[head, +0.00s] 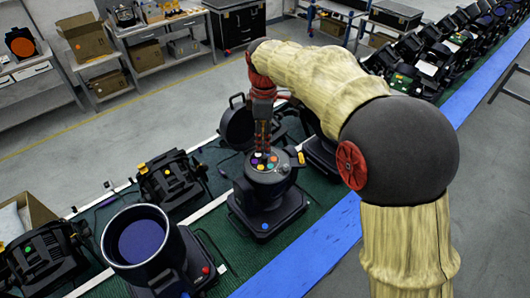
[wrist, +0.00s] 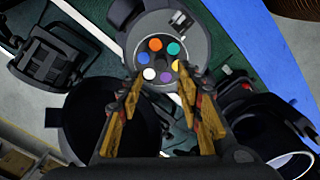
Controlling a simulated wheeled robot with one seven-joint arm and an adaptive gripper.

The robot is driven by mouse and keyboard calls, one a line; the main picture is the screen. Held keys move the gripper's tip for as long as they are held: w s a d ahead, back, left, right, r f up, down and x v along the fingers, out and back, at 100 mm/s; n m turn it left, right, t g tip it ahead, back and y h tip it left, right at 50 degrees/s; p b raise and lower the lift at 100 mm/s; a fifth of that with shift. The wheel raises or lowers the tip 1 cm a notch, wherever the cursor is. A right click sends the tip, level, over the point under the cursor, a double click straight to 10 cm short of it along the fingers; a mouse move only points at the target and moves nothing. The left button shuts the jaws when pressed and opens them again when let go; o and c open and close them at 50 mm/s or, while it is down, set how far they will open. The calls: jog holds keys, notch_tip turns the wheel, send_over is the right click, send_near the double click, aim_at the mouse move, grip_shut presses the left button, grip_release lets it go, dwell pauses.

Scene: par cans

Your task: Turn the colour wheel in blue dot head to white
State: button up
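The blue dot head (head: 268,205) stands upright on the green mat, with a blue dot (head: 265,226) on its base. Its round grey top (head: 251,171) faces up and carries the colour wheel (head: 263,161). In the wrist view the wheel (wrist: 160,61) shows orange, teal, blue, white, purple and yellow discs around a dark centre. The white disc (wrist: 149,73) is at its lower left. My gripper (head: 263,149) is over the wheel, pointing down. In the wrist view my gripper's fingertips (wrist: 158,76) are apart, either side of the wheel's lower part. I cannot tell whether they touch it.
A head with a red dot (head: 206,270) and a wide barrel (head: 140,240) stands at front left. A dark open barrel (head: 238,127) is close behind the wheel. Blue tape (head: 310,255) borders the mat.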

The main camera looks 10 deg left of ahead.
aim_at(264, 156)
notch_tip(264, 156, down, 7)
jog(key=shift+r, duration=0.2)
jog(key=shift+c, duration=1)
jog(key=c, duration=0.7)
grip_shut()
